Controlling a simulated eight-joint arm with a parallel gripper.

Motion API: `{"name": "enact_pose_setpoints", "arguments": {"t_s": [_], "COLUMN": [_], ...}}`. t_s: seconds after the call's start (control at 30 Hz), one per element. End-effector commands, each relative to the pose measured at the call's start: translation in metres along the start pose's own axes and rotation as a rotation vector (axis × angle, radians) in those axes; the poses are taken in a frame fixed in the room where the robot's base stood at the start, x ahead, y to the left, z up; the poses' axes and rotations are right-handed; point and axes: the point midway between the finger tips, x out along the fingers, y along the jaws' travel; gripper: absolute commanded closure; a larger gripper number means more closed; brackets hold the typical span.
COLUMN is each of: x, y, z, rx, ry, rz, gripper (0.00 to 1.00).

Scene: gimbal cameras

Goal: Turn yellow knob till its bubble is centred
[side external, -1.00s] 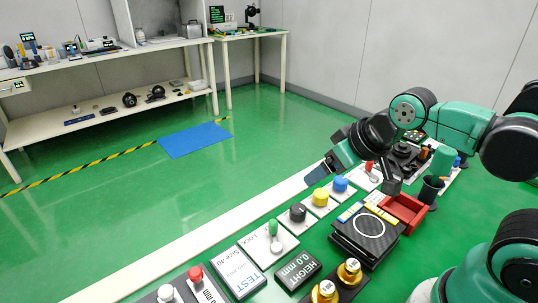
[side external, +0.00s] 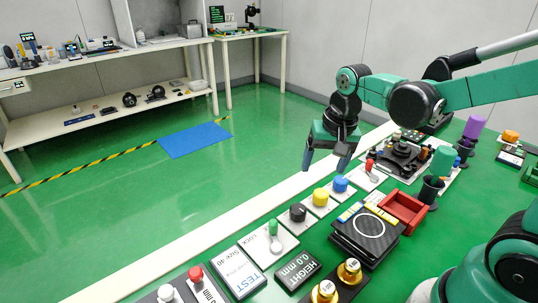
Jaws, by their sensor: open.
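The yellow knob (side external: 320,196) stands on a white plate between the black knob (side external: 298,212) and the blue knob (side external: 341,184). My gripper (side external: 325,165) is open and empty, pointing down above and behind the yellow and blue knobs, apart from them. A black platform with a white ring (side external: 369,229) lies to the right of the knobs. Small yellow and blue strips (side external: 380,213) lie along its far edge; bubbles in them are too small to make out.
A green-handled lever (side external: 273,229) and a red-handled lever (side external: 369,166) stand at either end of the knob row. A red tray (side external: 404,211), a black cup (side external: 430,189) and brass weights (side external: 349,271) are nearby. A HEIGHT display (side external: 297,271) reads 0.0 mm.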

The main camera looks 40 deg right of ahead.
Motion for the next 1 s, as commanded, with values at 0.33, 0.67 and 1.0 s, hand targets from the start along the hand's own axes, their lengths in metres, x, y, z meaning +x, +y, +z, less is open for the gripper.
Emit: {"name": "enact_pose_setpoints", "arguments": {"t_s": [0.33, 0.67, 1.0], "x": [0.039, 0.073, 0.094], "y": [0.014, 0.017, 0.020], "z": [-0.019, -0.013, -0.009], "rx": [0.316, 0.324, 0.323], "ry": [-0.156, -0.160, -0.158], "rz": [0.126, 0.130, 0.129], "gripper": [0.24, 0.24, 0.24]}}
